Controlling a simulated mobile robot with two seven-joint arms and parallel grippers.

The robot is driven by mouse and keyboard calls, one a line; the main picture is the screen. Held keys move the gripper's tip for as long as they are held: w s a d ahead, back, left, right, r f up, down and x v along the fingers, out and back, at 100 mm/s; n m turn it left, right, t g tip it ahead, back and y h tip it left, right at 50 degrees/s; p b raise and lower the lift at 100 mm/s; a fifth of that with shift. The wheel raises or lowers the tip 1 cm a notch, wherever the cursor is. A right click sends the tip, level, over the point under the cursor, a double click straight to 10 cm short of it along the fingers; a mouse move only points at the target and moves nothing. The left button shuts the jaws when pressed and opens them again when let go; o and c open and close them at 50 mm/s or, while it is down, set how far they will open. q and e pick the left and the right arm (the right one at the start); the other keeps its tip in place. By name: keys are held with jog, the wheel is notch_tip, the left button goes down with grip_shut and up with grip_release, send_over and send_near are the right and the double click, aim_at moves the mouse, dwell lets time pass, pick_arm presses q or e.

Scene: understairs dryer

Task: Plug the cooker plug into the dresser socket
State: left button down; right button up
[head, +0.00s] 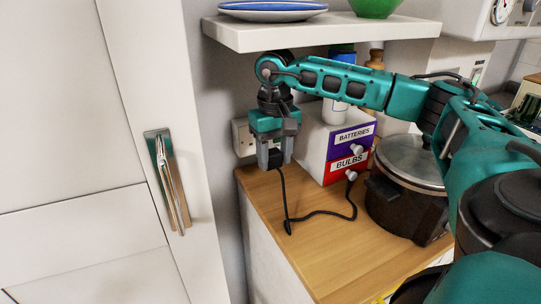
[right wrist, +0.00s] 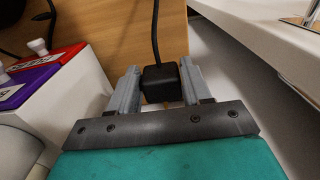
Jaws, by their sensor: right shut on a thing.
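My right gripper (head: 275,160) points down over the left end of the wooden worktop, shut on the black cooker plug (head: 276,158). In the right wrist view the plug (right wrist: 161,83) sits between the two grey fingers (right wrist: 160,88). Its black cord runs down onto the worktop and curves right toward the dark cooker (head: 403,190). The white dresser socket (head: 242,138) is on the wall just behind and left of the gripper, partly hidden by it. The plug looks apart from the socket; its pins are not visible. My left gripper is not in view.
A small drawer box (head: 338,148) labelled batteries and bulbs stands right of the gripper, with a white bottle behind. A white shelf (head: 320,33) with a blue plate and green bowl is above. A tall white door (head: 90,150) stands left. The front worktop (head: 325,250) is clear.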

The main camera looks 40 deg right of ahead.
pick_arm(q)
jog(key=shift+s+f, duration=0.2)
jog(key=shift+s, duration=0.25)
pick_arm(e)
jog(key=shift+s, duration=0.1)
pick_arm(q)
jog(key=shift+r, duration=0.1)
pick_arm(e)
jog(key=shift+r, duration=0.1)
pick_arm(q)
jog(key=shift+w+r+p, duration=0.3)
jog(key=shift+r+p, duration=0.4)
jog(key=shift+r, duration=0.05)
pick_arm(e)
jog(key=w, duration=0.1)
jog(key=w+d, duration=0.1)
jog(key=w, duration=0.3)
jog(key=shift+w+d, duration=0.2)
jog(key=shift+d, duration=0.1)
pick_arm(q)
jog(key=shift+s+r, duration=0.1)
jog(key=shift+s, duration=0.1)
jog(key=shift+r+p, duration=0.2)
jog(key=shift+p, duration=0.25)
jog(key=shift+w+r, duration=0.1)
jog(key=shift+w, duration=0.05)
dwell(0.5)
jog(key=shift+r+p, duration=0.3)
jog(key=shift+p, duration=0.1)
dwell(0.6)
